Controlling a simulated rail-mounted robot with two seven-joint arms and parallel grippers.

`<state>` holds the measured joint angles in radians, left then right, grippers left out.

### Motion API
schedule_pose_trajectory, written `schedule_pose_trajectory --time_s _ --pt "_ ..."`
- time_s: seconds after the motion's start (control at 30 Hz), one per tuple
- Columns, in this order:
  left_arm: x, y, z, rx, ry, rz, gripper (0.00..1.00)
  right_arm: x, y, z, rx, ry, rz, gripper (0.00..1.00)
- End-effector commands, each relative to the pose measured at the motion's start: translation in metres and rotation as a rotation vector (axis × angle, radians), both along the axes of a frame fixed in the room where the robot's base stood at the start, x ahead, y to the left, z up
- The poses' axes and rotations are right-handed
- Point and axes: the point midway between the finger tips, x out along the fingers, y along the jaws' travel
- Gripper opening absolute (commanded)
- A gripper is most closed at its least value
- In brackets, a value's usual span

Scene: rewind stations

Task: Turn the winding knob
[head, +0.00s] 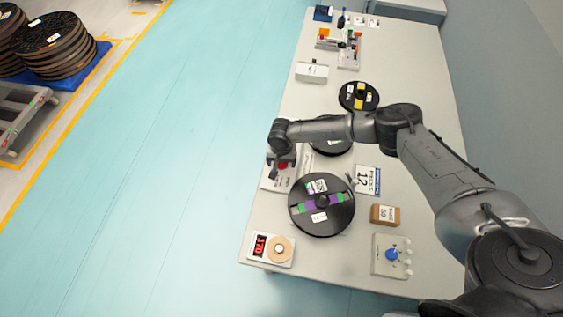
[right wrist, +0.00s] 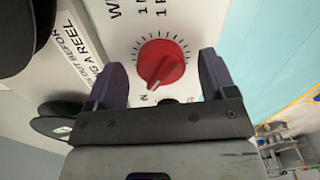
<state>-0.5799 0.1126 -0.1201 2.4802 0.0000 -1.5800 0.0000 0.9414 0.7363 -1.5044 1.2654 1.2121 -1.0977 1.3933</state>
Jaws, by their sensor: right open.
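The winding knob (right wrist: 161,64) is a red round dial with a raised pointer bar on a white panel (right wrist: 196,20); the lettering beside it is partly cut off. In the right wrist view it lies between the two open fingers of my right gripper (right wrist: 161,72), near their tips, with a gap on each side. In the head view my right gripper (head: 282,168) is over the panel (head: 269,184) at the table's left edge and hides most of the knob. My left gripper is not in view.
A large black reel (head: 335,220) lies just in front of the panel, and another reel (head: 332,148) sits behind, partly under my arm. A scale (head: 257,247) showing red digits, a small brown box (head: 385,215) and a box with a blue knob (head: 378,267) stand nearer.

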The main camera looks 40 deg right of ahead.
Motion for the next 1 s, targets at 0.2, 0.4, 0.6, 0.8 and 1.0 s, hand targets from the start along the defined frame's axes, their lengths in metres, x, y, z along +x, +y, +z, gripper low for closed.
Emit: schedule_pose_trajectory --time_s 0.2,0.4,0.6,0.8,1.0 --pt "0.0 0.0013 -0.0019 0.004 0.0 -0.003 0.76 0.0001 -0.0004 -0.0094 -0.001 -0.001 0.0 0.77" --pt "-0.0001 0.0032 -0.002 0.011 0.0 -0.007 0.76 0.0001 -0.0005 -0.0101 -0.001 -0.001 0.0 0.77" --pt "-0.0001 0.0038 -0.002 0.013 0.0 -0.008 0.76 0.0001 -0.0004 -0.0099 -0.001 -0.001 0.0 0.67" --pt "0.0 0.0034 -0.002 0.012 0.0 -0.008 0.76 0.0001 -0.0004 -0.0098 -0.001 -0.001 0.0 0.48" --pt "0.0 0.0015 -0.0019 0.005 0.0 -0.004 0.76 0.0002 -0.0003 -0.0097 -0.001 -0.001 0.0 0.29"
